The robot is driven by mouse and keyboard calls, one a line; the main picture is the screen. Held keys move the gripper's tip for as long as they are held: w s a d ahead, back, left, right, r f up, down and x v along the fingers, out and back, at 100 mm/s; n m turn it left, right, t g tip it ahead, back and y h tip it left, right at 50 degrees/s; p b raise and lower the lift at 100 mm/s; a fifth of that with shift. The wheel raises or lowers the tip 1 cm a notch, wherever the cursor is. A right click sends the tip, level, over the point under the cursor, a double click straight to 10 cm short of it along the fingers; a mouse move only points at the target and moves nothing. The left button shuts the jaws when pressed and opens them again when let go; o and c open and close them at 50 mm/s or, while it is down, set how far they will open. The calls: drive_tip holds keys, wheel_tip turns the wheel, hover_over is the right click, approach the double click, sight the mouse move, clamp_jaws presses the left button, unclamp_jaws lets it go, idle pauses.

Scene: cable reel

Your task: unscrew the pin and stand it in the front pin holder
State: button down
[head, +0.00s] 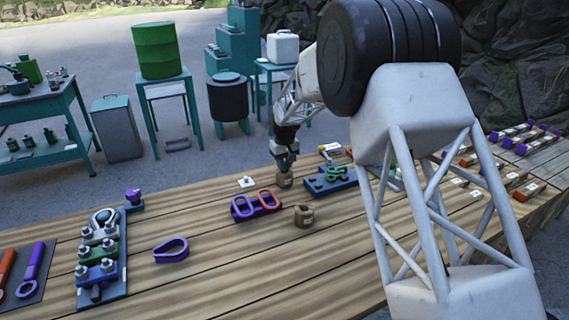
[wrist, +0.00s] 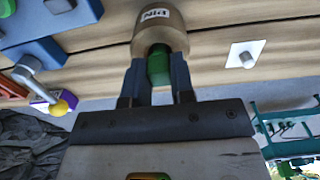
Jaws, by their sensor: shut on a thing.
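My gripper (head: 286,160) is over the farther of two tan round pin holders (head: 284,181). In the wrist view my gripper's fingers (wrist: 157,85) are shut on a green pin (wrist: 158,66). The pin's far end meets the opening of the tan holder (wrist: 160,35), labelled PIN; how deep it sits is hidden. The nearer tan holder (head: 303,216) stands apart, with a dark opening on top. A green shackle (head: 338,172) lies on a blue block (head: 320,184) to the right of my gripper.
A purple block (head: 244,212) with purple and orange links stands left of the nearer holder. A white square plate with a small stud (head: 246,182) lies left of my gripper. A loose purple shackle (head: 171,250) and a bolt rack (head: 100,258) are further left. Bare planks lie between.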

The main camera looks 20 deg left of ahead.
drive_tip(key=shift+f, duration=0.3)
drive_tip(key=c, duration=0.9)
unclamp_jaws()
drive_tip(key=shift+r, duration=3.9)
